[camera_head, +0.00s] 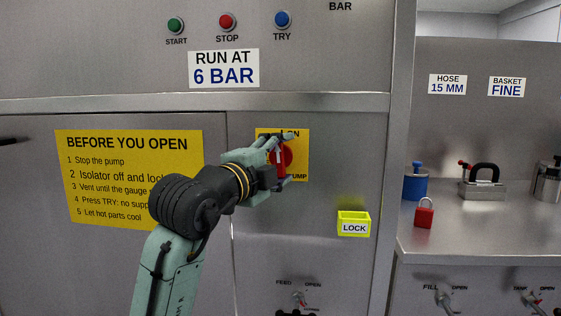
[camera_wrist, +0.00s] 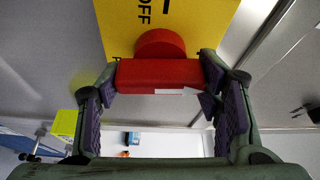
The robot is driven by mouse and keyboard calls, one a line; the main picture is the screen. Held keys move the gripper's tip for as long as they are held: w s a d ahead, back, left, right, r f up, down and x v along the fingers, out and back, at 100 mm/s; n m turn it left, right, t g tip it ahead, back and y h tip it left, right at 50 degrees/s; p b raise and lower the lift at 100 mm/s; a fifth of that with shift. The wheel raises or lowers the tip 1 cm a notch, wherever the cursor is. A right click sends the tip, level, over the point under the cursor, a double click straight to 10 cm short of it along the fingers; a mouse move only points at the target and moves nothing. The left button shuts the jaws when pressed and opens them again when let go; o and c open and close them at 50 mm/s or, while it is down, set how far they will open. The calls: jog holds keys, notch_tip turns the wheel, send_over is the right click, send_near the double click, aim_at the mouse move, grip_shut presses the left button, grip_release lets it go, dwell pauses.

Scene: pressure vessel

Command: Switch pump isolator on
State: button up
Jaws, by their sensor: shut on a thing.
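The pump isolator is a red rotary handle (camera_head: 279,158) on a yellow plate (camera_head: 301,146) on the grey cabinet front. In the wrist view its red bar (camera_wrist: 158,73) lies between my two fingers, with the round red hub behind it. My gripper (camera_head: 278,160) is shut on this handle. The purple finger pads touch the ends of the bar in the wrist view (camera_wrist: 160,85). In the head view the handle bar looks upright, toward the partly hidden ON mark at the plate's top. The wrist view shows the OFF mark on the plate. My gripper covers part of the plate.
A yellow LOCK box (camera_head: 353,224) sits on the cabinet right of the isolator. A red padlock (camera_head: 424,213) stands on the right counter near a blue-topped canister (camera_head: 415,181). Start, stop and try buttons are above. A feed valve (camera_head: 299,298) is below.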

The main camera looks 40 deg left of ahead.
jog(key=shift+a+m, duration=0.1)
jog(key=shift+m, duration=0.4)
jog(key=o, duration=1.2)
jog(key=shift+c, duration=0.2)
jog(key=s+d, duration=0.2)
jog(key=s, duration=1)
